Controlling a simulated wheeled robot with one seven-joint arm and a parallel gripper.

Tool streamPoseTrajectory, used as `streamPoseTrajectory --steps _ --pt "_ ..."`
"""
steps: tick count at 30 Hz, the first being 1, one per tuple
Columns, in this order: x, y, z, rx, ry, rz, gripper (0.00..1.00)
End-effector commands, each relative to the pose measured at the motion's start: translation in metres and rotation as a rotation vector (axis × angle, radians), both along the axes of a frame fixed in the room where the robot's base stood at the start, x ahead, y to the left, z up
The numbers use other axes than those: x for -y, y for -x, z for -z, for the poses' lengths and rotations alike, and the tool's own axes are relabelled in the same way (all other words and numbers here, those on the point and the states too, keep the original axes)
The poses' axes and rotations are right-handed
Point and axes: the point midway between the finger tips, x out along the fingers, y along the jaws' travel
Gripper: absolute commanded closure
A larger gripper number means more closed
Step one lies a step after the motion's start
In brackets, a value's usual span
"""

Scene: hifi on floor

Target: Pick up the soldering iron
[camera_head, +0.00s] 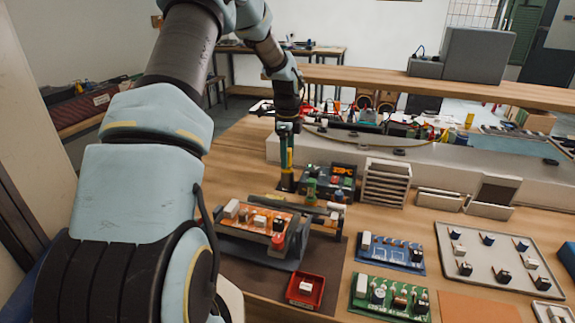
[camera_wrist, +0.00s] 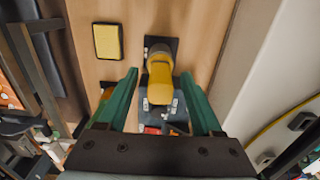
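In the wrist view, a yellow and grey upright piece that looks like the soldering iron's handle (camera_wrist: 160,84) stands over a dark base between my two green fingers. My gripper (camera_wrist: 160,74) is open around it, with a visible gap on each side. In the head view, my gripper (camera_head: 287,175) points down beside a dark soldering station (camera_head: 341,181) with a lit orange display. A yellow strip shows at the fingers there, but I cannot tell whether it is the iron. The iron's tip is hidden.
A yellow sponge (camera_wrist: 107,41) lies near the fingers. In the head view, a board holder (camera_head: 262,247) with an orange circuit board stands in front, a red tray (camera_head: 305,289) nearby. A grey slotted rack (camera_head: 386,183) stands right of the station. A raised ledge runs behind.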

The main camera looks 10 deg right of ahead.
Motion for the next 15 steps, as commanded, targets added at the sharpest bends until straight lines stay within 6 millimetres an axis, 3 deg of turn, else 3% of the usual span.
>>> streamPoseTrajectory --steps 2,15 --pt "0.0000 0.0000 -0.0001 0.000 0.000 0.000 0.43" --pt "0.0000 0.0000 -0.0004 0.000 0.000 0.000 0.92"
